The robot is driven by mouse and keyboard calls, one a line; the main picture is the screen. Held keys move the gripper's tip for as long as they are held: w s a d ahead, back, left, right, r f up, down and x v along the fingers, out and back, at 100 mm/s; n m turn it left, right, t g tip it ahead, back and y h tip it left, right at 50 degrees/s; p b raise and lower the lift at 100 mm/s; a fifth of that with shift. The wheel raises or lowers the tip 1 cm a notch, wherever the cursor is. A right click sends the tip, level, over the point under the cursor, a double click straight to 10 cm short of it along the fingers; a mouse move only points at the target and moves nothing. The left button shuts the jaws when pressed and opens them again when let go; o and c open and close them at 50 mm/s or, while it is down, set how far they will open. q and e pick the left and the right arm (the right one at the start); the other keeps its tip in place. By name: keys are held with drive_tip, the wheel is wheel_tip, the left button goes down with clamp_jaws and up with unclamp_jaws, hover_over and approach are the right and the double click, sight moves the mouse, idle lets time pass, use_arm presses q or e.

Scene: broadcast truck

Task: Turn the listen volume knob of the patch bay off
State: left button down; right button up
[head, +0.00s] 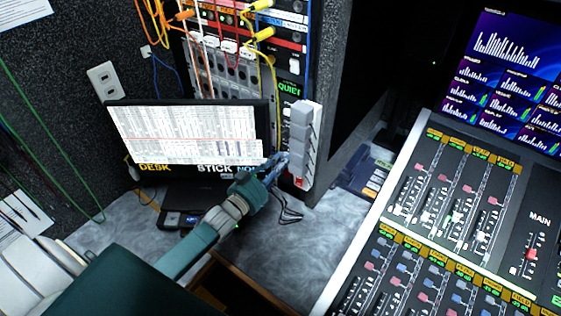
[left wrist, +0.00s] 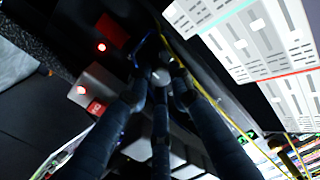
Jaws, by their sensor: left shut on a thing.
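My left gripper (head: 278,164) reaches across the desk to the lower rack panel, beside the laptop's right edge. In the left wrist view its dark fingers (left wrist: 160,82) close around a small round grey knob (left wrist: 161,76). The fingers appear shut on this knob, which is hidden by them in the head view. The knob's marking and its turned position cannot be read. My right gripper is not in view.
Loose black cable (head: 290,212) lies on the desk below. A mixing console (head: 440,220) fills the right. Red lamps (left wrist: 101,47) glow near the fingers.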

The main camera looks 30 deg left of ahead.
use_arm(q)
drive_tip(key=shift+f, duration=0.1)
idle(0.3)
drive_tip(key=c, duration=1.5)
unclamp_jaws()
drive_tip(key=shift+c, duration=0.2)
drive_tip(key=s+a, duration=0.1)
drive_tip(key=s, duration=1.1)
drive_tip(key=shift+a, duration=0.35)
